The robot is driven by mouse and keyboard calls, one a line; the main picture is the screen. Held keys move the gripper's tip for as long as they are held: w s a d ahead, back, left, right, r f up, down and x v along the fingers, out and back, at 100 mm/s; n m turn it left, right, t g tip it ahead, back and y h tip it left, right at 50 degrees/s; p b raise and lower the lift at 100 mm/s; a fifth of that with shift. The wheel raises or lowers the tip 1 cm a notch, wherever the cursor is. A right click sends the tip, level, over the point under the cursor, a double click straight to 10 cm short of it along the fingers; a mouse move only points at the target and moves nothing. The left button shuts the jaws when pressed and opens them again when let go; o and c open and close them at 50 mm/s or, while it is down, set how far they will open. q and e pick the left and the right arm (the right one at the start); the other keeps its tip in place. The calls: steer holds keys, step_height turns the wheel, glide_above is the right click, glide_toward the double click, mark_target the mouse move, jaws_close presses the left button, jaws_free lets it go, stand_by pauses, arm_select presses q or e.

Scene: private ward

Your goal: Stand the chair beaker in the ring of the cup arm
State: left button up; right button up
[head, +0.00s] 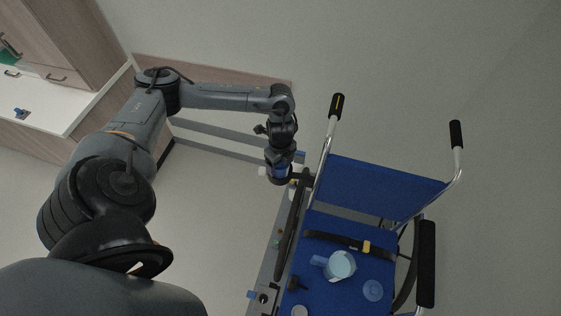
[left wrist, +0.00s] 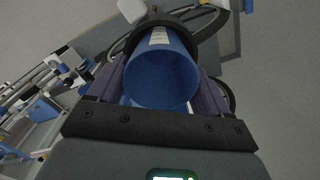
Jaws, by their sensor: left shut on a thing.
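My left gripper (head: 279,178) is in the head view, beside the wheelchair's left armrest. In the left wrist view its purple fingers (left wrist: 208,97) are shut on the blue chair beaker (left wrist: 160,78), whose open mouth faces the camera. In the head view a little of the beaker's blue (head: 280,171) shows at the gripper. A black ring (left wrist: 182,18) curves around the beaker's far part in the left wrist view. I cannot tell whether the beaker is inside the ring or just above it. My right gripper is not in view.
The wheelchair (head: 375,188) has a blue seat carrying a jug (head: 341,265), a clear round item (head: 373,290) and a strap buckle (head: 367,246). A grey rail (head: 262,268) with small items runs along its left side. A white counter (head: 60,100) stands upper left. Open floor lies between.

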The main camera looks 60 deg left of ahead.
arm_select(q)
steer(key=o, duration=1)
steer(key=shift+c, duration=0.2)
steer(key=shift+w+r, duration=0.1)
steer(key=shift+r, duration=0.3)
step_height(320, 180, up, 9)
steer(key=p, duration=0.2)
steer(key=shift+p, duration=0.3)
steer(key=shift+r+p, duration=0.3)
steer(key=shift+r, duration=0.2)
